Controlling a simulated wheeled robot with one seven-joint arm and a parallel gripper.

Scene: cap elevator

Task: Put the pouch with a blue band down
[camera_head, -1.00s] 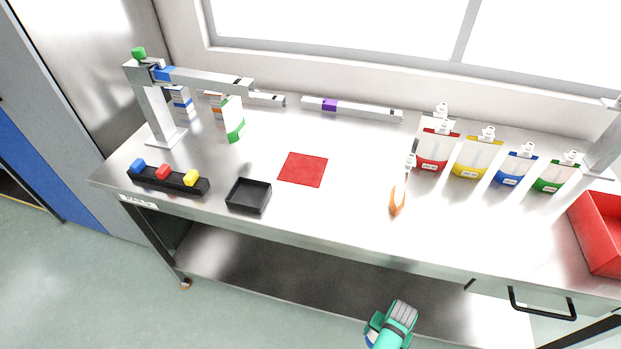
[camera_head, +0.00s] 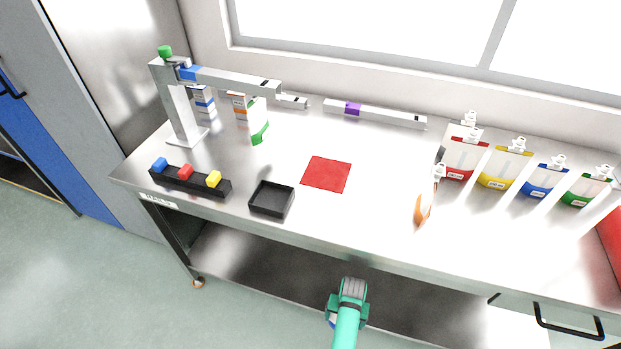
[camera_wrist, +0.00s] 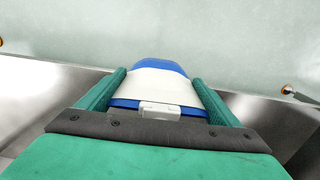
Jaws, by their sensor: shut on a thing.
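My gripper (camera_head: 348,300) is in front of the bench's front edge in the head view, low in the picture. In the wrist view my gripper (camera_wrist: 160,76) is shut on a white pouch with a blue band (camera_wrist: 160,88), which sits between the two green fingers. The pouch's far end is blue, and a pale spout or clip shows at its near end. In the head view the pouch is mostly hidden by my gripper. Another pouch with a blue band (camera_head: 543,181) stands in the row at the bench's right.
A red square mat (camera_head: 327,174), a black tray (camera_head: 271,198) and a black rack (camera_head: 190,181) with coloured blocks are on the bench. Red (camera_head: 465,158), yellow (camera_head: 505,168) and green (camera_head: 583,190) pouches stand at right. An orange-tipped thing (camera_head: 424,208) lies near them. A metal stand (camera_head: 182,105) is at left.

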